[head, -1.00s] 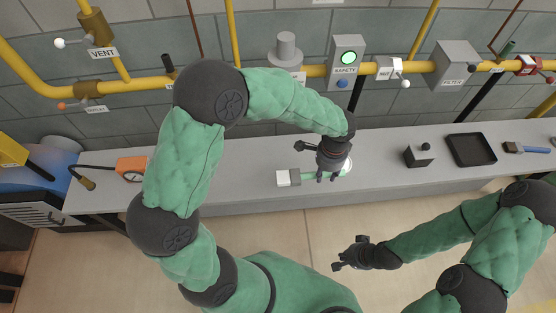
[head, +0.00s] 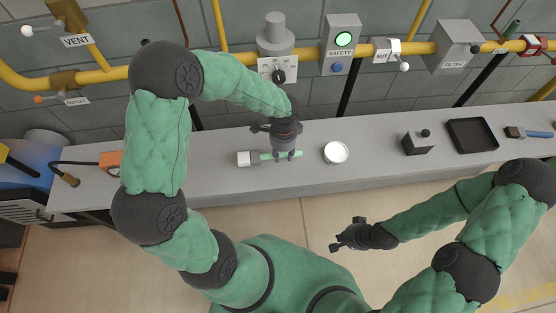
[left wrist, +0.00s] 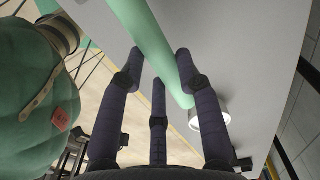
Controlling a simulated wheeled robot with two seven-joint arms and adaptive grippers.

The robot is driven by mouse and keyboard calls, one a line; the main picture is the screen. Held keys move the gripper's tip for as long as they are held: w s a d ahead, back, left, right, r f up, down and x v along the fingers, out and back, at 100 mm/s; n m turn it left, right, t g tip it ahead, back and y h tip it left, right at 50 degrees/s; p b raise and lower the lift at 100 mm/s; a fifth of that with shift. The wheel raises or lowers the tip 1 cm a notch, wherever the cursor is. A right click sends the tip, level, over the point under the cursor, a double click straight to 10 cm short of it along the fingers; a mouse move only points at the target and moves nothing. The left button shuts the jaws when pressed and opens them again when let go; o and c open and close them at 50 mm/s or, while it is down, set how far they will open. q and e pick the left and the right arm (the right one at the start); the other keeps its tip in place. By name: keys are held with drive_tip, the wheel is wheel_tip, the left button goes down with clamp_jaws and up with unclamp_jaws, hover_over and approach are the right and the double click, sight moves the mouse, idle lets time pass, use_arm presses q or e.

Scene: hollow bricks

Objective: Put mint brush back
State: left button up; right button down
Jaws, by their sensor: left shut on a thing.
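The mint brush has a mint handle (head: 268,155), a grey collar (head: 256,157) and a pale head (head: 243,159) pointing left. It lies across my left gripper (head: 287,156), which is shut on the handle over the grey bench. I cannot tell whether the brush touches the bench. In the left wrist view the mint handle (left wrist: 150,45) passes by the fingertips of my left gripper (left wrist: 160,75), its end close to the white round dish (left wrist: 208,120). My right gripper (head: 348,236) is open and empty in front of the bench.
The white round dish (head: 336,152) stands right of the brush on the bench (head: 375,165). Farther right are a dark block with a knob (head: 417,144), a black tray (head: 472,134) and a blue-handled brush (head: 528,132). An orange gauge (head: 111,162) sits left. Pipes and boxes line the wall.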

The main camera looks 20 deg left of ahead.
sight(278, 164)
use_arm(q)
drive_tip(key=shift+s+a+f, duration=0.1)
drive_tip(key=shift+a+f, duration=0.5)
drive_tip(key=shift+f, duration=0.15)
drive_tip(key=shift+a+f+b, duration=0.15)
drive_tip(key=shift+f+b, duration=0.3)
drive_tip(key=shift+f, duration=0.45)
drive_tip(key=shift+a+f+b, duration=0.1)
drive_tip(key=shift+f+b, duration=0.35)
drive_tip(key=shift+f, duration=0.45)
drive_tip(key=shift+f, duration=0.15)
drive_tip(key=o, duration=1.1)
drive_tip(key=shift+o, duration=0.2)
wheel_tip(278, 164, up, 12)
drive_tip(key=p, duration=0.4)
